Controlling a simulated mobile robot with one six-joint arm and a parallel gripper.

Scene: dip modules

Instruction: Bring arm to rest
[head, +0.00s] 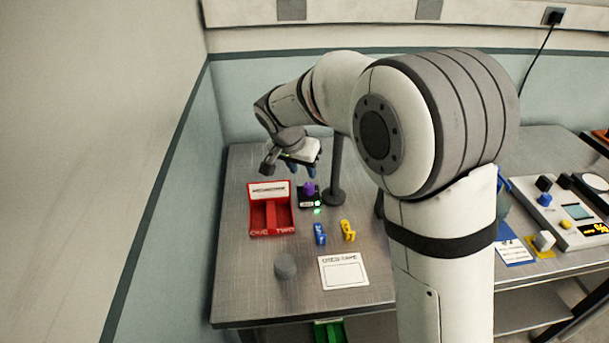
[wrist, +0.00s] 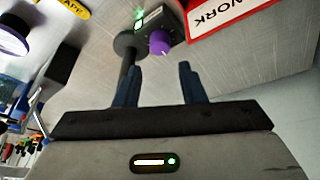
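My white arm reaches over the metal bench (head: 240,280) in the head view. My gripper (head: 293,172) hangs above the back of the bench, behind the red tray and near the dark post. In the wrist view its two blue fingers (wrist: 160,85) stand apart with nothing between them. A purple piece (wrist: 159,42) shows beyond the fingertips, on a small dark device with a green light; it also shows in the head view (head: 309,188). The gripper is apart from it.
A red two-part tray (head: 270,233) looks empty. A blue piece (head: 320,234), a yellow piece (head: 348,230), a grey cylinder (head: 285,266) and a white card (head: 343,271) lie in front. A dark post (head: 337,170) stands close right of my gripper. A wall borders the left.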

